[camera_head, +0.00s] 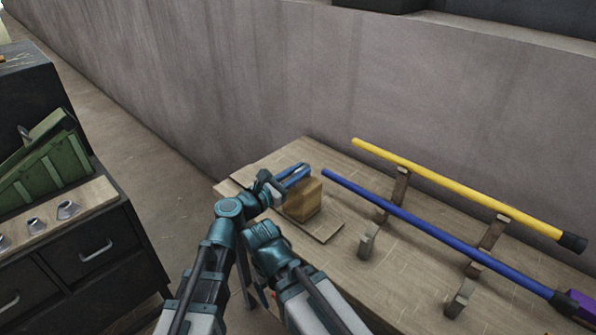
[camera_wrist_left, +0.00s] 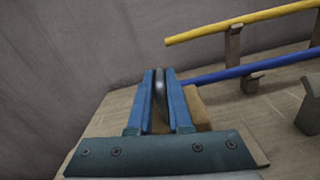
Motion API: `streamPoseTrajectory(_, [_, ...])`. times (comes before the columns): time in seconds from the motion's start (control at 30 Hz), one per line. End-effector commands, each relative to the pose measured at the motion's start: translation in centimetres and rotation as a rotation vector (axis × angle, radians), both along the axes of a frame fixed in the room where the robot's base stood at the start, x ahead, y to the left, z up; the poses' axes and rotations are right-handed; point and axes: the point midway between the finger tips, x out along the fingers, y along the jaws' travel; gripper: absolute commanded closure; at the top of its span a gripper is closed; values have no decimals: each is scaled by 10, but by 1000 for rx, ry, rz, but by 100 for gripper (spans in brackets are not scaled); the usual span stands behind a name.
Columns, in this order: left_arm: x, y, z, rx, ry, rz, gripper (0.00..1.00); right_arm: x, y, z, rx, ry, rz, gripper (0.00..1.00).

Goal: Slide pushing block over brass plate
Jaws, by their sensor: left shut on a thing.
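My left gripper (camera_head: 296,176) has blue fingers and is over the near left part of the wooden table. In the left wrist view its fingers (camera_wrist_left: 161,98) are shut on a dark rounded piece that looks like the grip of the pushing block. The tan-gold pushing block (camera_head: 306,204) is just below and right of the fingers; it also shows partly behind them in the wrist view (camera_wrist_left: 198,108). A thin flat brown plate (camera_head: 322,232) lies under and in front of the block. I cannot tell from its colour whether this is the brass plate.
A yellow pole (camera_head: 450,184) and a blue pole (camera_head: 430,229) rest on wooden supports (camera_head: 368,240) to the right. A grey wall (camera_head: 300,80) stands behind the table. A dark cabinet (camera_head: 100,270) with a green tray (camera_head: 50,165) is at left, across a floor gap.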

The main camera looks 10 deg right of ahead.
Motion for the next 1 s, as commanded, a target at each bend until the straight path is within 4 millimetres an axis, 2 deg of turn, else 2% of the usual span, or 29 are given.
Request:
streamPoseTrajectory(0.1, [0,0,0,-1,1,0,100,0,0,0,0,0,0,16])
streamPoseTrajectory(0.13, [0,0,0,-1,1,0,77,0,0,0,0,0,0,16])
streamPoseTrajectory(0.27, [0,0,0,0,0,0,54,0,0,0,0,0,0,16])
streamPoseTrajectory(0.6, [-2,3,0,0,0,1,53,0,0,0,0,0,0,16])
streamPoseTrajectory(1.0, [-35,51,0,0,0,1,53,0,0,0,0,0,0,16])
